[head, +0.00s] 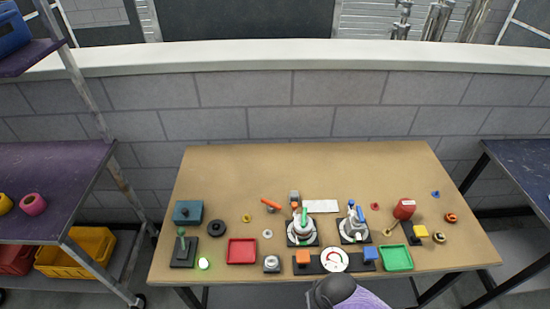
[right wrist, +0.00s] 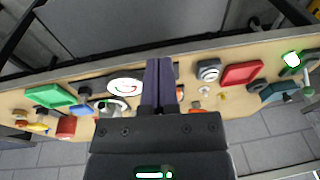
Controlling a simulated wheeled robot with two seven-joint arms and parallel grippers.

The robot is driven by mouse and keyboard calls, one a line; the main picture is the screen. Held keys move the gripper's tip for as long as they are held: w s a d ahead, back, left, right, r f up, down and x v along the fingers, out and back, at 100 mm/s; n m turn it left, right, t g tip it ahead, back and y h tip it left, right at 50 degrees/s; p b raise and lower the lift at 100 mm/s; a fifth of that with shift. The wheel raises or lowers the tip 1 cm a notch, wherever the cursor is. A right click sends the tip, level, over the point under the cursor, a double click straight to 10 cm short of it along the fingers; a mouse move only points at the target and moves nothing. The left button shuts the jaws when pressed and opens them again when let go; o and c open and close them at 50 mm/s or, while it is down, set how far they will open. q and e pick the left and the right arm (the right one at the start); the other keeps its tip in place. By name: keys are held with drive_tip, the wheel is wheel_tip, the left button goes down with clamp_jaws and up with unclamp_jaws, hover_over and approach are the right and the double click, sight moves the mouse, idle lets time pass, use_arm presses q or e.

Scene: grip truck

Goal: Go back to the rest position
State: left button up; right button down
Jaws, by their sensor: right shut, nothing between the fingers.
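My right gripper (right wrist: 158,66) shows in the right wrist view with its two dark purple fingers together and nothing between them. It is over the front edge of the wooden table (head: 310,160), in front of the round white dial with a red mark (right wrist: 125,87). In the head view only a dark grey and purple part of my arm shows at the bottom edge, below the same dial (head: 334,259); the fingers cannot be made out there. My left gripper is in neither view.
A red tray (head: 241,251), a green tray (head: 397,258), two valve-like fixtures (head: 303,228) (head: 353,228) and several small parts cover the table's front half. The back half is clear. A shelf rack (head: 60,170) stands left, a dark table (head: 525,175) right.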

drive_tip(key=s+d+f+b, duration=0.2)
drive_tip(key=s+f+b, duration=0.15)
drive_tip(key=f, duration=0.35)
drive_tip(key=s+d+f+n+b, duration=0.1)
drive_tip(key=s+d+f+b, duration=0.15)
drive_tip(key=s+f, duration=0.4)
drive_tip(key=s+d+f+b, duration=0.2)
drive_tip(key=f+b, duration=0.2)
drive_tip(key=f, duration=0.4)
use_arm(q)
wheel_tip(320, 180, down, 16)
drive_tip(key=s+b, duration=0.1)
drive_tip(key=b, duration=0.3)
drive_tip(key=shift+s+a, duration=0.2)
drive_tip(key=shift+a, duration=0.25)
use_arm(e)
drive_tip(key=s+d+f, duration=0.1)
drive_tip(key=s+f, duration=0.2)
drive_tip(key=s, duration=0.4)
drive_tip(key=s+d+f+n+g+h, duration=0.1)
drive_tip(key=s+f, duration=0.3)
drive_tip(key=s, duration=0.3)
drive_tip(key=shift+f, duration=0.15)
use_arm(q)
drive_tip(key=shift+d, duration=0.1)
